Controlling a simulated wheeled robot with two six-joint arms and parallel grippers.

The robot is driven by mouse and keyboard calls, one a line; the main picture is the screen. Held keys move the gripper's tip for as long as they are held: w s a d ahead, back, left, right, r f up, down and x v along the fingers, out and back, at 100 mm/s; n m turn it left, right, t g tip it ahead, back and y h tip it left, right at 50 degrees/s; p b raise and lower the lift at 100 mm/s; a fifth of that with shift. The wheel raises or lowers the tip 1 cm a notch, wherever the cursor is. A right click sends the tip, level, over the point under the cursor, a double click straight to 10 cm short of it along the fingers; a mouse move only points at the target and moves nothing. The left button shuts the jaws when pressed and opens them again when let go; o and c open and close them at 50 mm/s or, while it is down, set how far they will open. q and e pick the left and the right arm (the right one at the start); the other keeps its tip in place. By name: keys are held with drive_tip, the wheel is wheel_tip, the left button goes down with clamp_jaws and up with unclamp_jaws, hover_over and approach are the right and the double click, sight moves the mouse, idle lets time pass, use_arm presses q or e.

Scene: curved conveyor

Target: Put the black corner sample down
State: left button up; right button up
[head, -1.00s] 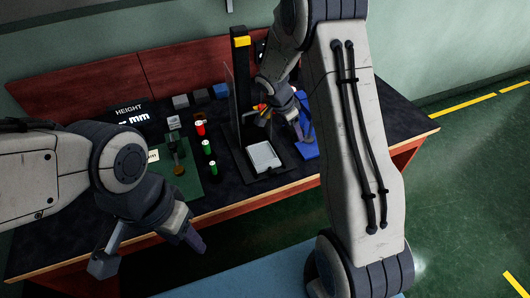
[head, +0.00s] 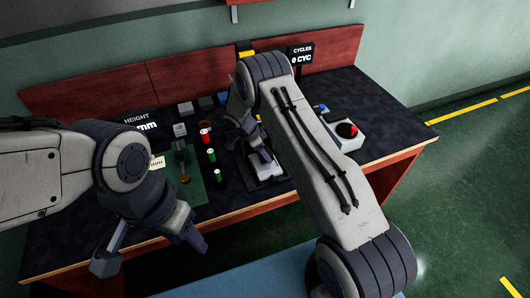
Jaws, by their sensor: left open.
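I cannot make out the black corner sample; it may be hidden by my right gripper and arm. My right gripper (head: 258,152) is low over a pale plate (head: 266,171) in a dark frame on the bench. Its fingertips are dark and partly covered, so its opening and anything between them are unclear. My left gripper (head: 150,252) is open and empty, with its fingers wide apart in front of the bench's front edge.
A row of small grey and blue blocks (head: 186,108) lies at the back. Red and green cylinders (head: 211,155) stand left of the plate. A green board (head: 190,197) bears a gauge. A box with a red button (head: 346,131) stands right. The bench's right end (head: 375,120) is clear.

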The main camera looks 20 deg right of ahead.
drive_tip(key=shift+f, duration=0.75)
drive_tip(key=shift+f, duration=0.2)
drive_tip(key=o, duration=1.4)
drive_tip(key=shift+c, duration=0.2)
drive_tip(key=shift+r, duration=0.1)
